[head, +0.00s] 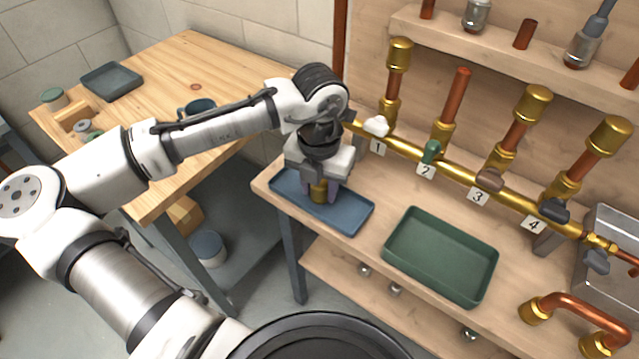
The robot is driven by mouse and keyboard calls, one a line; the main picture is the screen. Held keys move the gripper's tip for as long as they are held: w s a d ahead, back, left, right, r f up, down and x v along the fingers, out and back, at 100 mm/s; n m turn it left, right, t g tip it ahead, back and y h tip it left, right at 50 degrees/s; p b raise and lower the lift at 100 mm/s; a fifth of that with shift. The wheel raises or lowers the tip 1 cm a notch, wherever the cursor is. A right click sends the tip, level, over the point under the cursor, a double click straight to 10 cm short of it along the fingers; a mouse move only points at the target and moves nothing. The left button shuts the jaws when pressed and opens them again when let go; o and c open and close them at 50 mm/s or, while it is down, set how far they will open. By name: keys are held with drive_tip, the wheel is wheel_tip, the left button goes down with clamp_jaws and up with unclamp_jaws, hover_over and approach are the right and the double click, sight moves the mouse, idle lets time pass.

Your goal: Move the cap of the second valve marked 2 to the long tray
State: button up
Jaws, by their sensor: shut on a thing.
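My gripper (320,193) is shut on a brass cap (319,188), pointing down over the long blue tray (352,222). The cap is low, within the tray's outline; I cannot tell whether it touches the tray floor. The second valve (431,152), with a green handle and a label marked 2, has a bare copper pipe (459,95) with no cap on top. The valves marked 1, 3 and 4 carry brass caps (399,52) on their pipes.
A wider green tray (441,256) stands right of the blue one on the bench. A brass manifold pipe (515,200) runs along behind the trays. A wooden table (235,62) with a blue mug (197,107) and a dark tray (111,82) is at left.

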drive_tip(key=o, duration=1)
drive_tip(key=shift+f, duration=0.1)
wheel_tip(320, 180, up, 12)
